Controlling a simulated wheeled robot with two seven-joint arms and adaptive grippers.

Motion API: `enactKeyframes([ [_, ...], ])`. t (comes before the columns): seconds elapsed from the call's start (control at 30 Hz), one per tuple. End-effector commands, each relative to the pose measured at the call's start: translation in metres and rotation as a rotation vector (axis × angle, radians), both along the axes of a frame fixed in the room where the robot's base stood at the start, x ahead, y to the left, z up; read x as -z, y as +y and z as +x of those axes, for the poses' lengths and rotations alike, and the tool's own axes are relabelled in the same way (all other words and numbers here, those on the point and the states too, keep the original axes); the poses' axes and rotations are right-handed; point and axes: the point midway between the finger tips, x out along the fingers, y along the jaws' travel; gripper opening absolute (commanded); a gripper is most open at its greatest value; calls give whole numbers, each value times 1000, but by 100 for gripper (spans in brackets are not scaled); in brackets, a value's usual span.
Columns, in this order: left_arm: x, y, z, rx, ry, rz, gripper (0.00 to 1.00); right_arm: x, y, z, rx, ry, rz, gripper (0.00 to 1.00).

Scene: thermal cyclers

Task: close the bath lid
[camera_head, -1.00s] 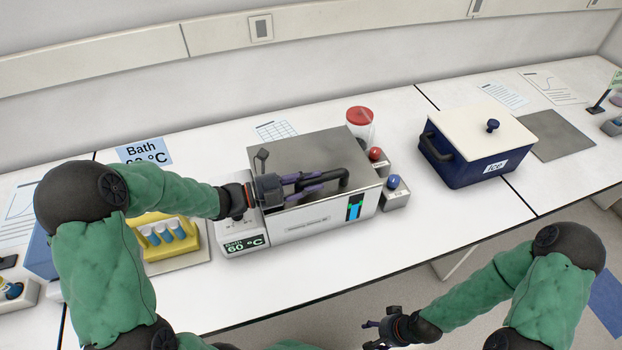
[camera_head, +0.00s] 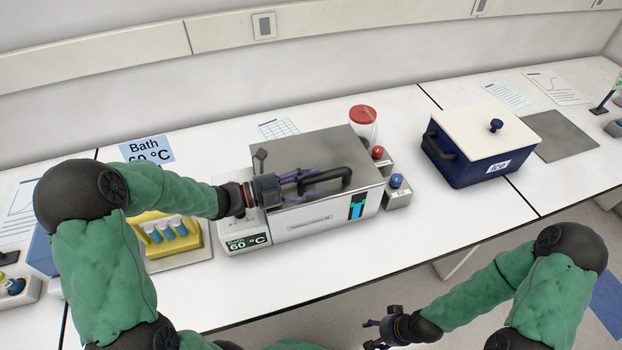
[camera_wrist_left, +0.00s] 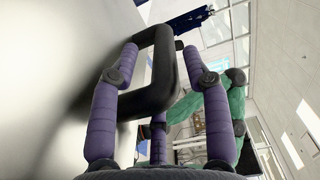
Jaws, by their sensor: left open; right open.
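The bath (camera_head: 325,214) is a white box with a green 60 °C display. Its grey metal lid (camera_head: 310,148) lies flat or nearly flat over the top; I cannot tell if a small gap is left. The lid carries a black loop handle (camera_head: 346,174). My left gripper (camera_head: 312,181) is open at the handle, with its purple fingers around it. In the left wrist view the handle (camera_wrist_left: 160,75) stands between the spread fingers; contact is unclear. My right gripper (camera_head: 372,334) is open and empty, low in front of the bench.
A blue ice box (camera_head: 470,170) stands further right. The bench front is clear.

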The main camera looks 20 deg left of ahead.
Motion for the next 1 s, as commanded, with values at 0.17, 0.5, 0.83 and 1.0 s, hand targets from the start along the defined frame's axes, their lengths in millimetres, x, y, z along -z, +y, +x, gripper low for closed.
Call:
enactKeyframes([
  [0.17,1,25,-17,-8,3,2,48,0,0,0,0,0,0,61],
  [0.5,0,74,-54,-9,2,1,48,0,0,0,0,0,0,61],
  [0.83,-1,92,-69,-6,1,1,48,0,0,0,0,0,0,61],
  [1.0,-1,92,-69,-5,1,1,48,0,0,0,0,0,0,61],
])
